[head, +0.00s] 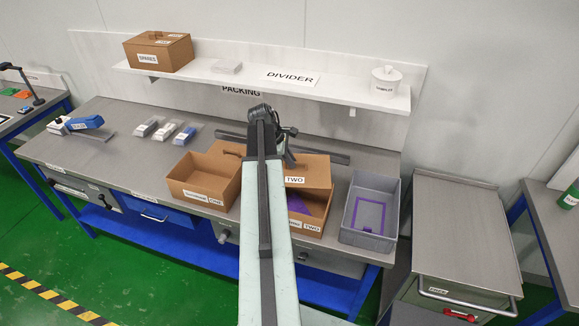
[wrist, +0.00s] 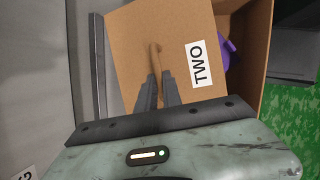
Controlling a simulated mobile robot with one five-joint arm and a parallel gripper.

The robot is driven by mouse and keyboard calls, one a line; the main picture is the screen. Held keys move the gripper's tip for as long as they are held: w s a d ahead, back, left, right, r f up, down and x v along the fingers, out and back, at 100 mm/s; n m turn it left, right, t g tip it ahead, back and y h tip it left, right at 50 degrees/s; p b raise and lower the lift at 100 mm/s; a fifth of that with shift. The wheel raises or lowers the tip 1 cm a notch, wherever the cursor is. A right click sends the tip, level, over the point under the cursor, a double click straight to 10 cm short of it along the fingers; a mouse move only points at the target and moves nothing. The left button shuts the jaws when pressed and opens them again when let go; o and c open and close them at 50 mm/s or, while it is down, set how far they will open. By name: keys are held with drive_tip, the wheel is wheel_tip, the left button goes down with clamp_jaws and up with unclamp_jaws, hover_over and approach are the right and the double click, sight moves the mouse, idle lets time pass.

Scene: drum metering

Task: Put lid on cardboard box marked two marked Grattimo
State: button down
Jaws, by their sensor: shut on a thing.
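A cardboard lid marked TWO (head: 312,172) is tilted above the open cardboard box marked two (head: 312,216); the small word on that box's label is too small to read. My gripper (head: 284,152) is partly hidden by my arm in the head view. In the wrist view my gripper (wrist: 157,85) is shut on the lid's small handle. The lid (wrist: 180,30) covers the left part of the box (wrist: 258,50) there and is turned askew to it. A purple thing (wrist: 229,62) shows inside the box at the right. I cannot tell whether lid and box touch.
An open cardboard box marked ONE (head: 188,188) stands left of box two, close by. A grey bin (head: 372,238) with a purple outline stands to the right. A dark bar (head: 330,157) lies behind. The shelf above holds a lidded SPARES box (head: 157,58) and a white pot (head: 386,84).

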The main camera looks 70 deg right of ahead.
sight(291, 184)
drive_tip(key=s+a+r+m+p, duration=0.1)
drive_tip(key=a, duration=0.1)
drive_tip(key=a+r+p, duration=0.1)
drive_tip(key=a, duration=0.2)
drive_tip(key=s+a+r+m+y, duration=0.1)
drive_tip(key=a+r, duration=0.1)
drive_tip(key=shift+s+a+m+g+p, duration=0.2)
drive_tip(key=shift+s+m+g+p, duration=0.1)
drive_tip(key=shift+s+g+p, duration=0.1)
drive_tip(key=shift+a, duration=0.2)
drive_tip(key=shift+d+f, duration=0.1)
drive_tip(key=shift+f, duration=0.2)
wheel_tip(291, 184, down, 6)
drive_tip(key=b, duration=0.6)
drive_tip(key=shift+r, duration=0.25)
drive_tip(key=shift+w+f+b, duration=0.1)
drive_tip(key=shift+f+b, duration=0.45)
drive_tip(key=c, duration=1.4)
unclamp_jaws()
drive_tip(key=shift+c, duration=0.2)
drive_tip(key=o, duration=0.5)
